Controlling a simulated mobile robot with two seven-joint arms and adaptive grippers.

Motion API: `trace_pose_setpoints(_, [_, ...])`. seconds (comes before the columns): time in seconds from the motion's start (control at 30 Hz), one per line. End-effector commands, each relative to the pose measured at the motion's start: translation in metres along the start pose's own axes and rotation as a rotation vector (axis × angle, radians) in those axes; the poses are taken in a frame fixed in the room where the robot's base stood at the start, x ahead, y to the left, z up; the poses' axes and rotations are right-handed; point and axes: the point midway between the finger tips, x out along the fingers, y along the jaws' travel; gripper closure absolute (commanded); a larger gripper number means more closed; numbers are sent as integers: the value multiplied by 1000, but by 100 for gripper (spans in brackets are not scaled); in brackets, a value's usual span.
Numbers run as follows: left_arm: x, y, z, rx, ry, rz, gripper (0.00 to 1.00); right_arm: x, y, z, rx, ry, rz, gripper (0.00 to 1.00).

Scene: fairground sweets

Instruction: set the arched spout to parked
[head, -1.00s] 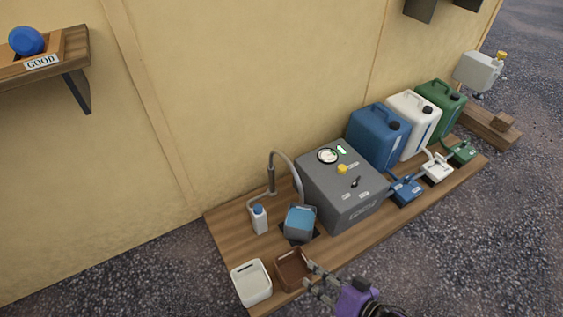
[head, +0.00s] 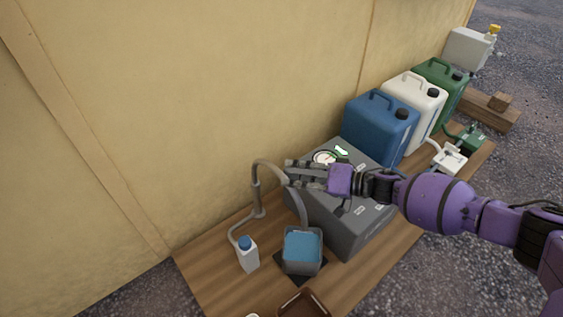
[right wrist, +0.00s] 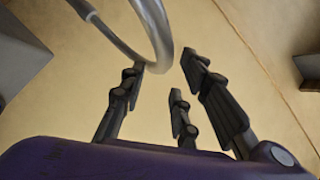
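The arched spout (head: 256,183) is a grey bent tube on an upright post. Its arch leans right, and its free end comes down over the grey container with blue contents (head: 303,245). My right gripper (head: 289,174) is at the right side of the arch, near its top. In the right wrist view the spout (right wrist: 152,22) curves down just left of the fingers (right wrist: 162,75), which are spread with nothing between them. I cannot tell whether the left finger touches the tube. My left gripper is out of view.
A grey machine box (head: 345,225) with a gauge stands right of the spout, partly behind my arm. A white bottle with a blue cap (head: 248,256) stands front left. Blue (head: 378,130), white (head: 415,105) and green (head: 443,85) canisters line the back. The wall is close behind.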

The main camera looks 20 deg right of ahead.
Motion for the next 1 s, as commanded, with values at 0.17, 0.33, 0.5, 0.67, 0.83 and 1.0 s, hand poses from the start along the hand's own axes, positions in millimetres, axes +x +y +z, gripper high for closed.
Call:
trace_pose_setpoints(0.17, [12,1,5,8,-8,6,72,34,-1,-2,-4,2,-6,71])
trace_pose_setpoints(0.33, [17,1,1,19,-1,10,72,50,-2,-2,-4,2,-6,71])
trace_pose_setpoints(0.5, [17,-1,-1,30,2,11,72,54,-3,-4,-6,3,-5,71])
trace_pose_setpoints(0.67, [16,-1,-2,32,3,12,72,54,-4,-4,-6,4,-5,71])
trace_pose_setpoints(0.83, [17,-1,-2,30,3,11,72,54,-4,-4,-6,4,-6,93])
trace_pose_setpoints(1.0, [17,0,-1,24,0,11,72,54,-4,-4,-7,4,-5,100])
